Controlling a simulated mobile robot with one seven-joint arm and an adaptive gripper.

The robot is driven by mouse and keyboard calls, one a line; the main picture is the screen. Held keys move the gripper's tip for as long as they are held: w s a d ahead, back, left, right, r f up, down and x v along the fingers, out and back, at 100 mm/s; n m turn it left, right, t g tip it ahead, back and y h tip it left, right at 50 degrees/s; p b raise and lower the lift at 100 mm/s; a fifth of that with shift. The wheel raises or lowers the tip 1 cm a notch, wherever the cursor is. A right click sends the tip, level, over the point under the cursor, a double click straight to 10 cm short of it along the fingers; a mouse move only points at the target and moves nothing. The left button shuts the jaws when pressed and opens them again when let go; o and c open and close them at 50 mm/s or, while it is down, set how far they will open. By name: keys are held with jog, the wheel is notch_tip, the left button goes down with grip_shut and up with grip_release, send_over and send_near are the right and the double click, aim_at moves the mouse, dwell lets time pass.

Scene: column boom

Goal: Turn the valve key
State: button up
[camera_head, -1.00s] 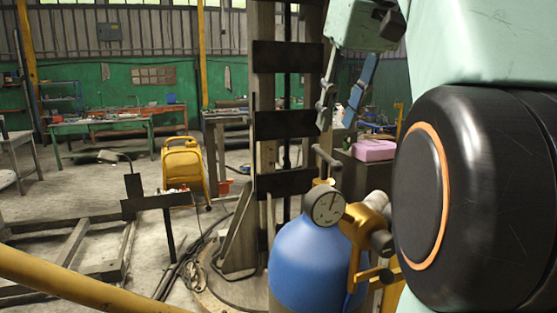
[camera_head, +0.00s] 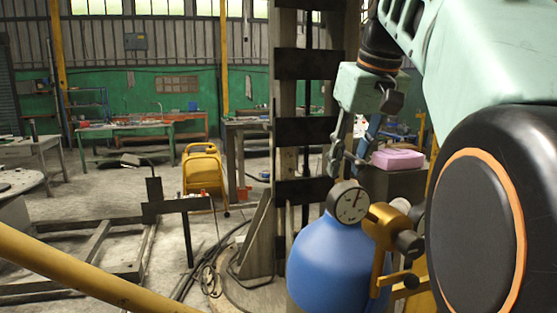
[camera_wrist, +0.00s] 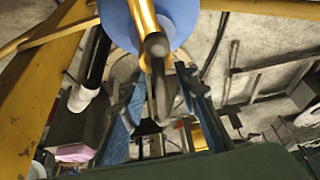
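A blue gas cylinder (camera_head: 328,262) stands at the lower middle of the head view, with a round gauge (camera_head: 349,202) and a brass regulator (camera_head: 386,226) at its top. It also shows at the top of the wrist view (camera_wrist: 178,14). The valve key (camera_wrist: 156,48) is a grey metal bar near the brass pipe in the wrist view. In the head view my gripper (camera_head: 346,166) points down just above the gauge and mostly hides the key. In the wrist view my gripper (camera_wrist: 160,76) is open, its two fingers apart on either side of the key. Contact cannot be told.
A wooden column with black plates (camera_head: 304,131) stands close behind the cylinder. A pink box (camera_head: 397,159) rests on a grey cabinet to the right. A yellow rail (camera_head: 75,275) crosses the lower left. A yellow cart (camera_head: 203,172) and worktables stand farther back.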

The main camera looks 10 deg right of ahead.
grip_shut()
jog(key=shift+r+n+y+p, duration=0.15)
jog(key=shift+n+y+p, duration=0.15)
jog(key=shift+n+p, duration=0.4)
jog(key=shift+n, duration=0.3)
grip_release()
jog(key=v, duration=0.7)
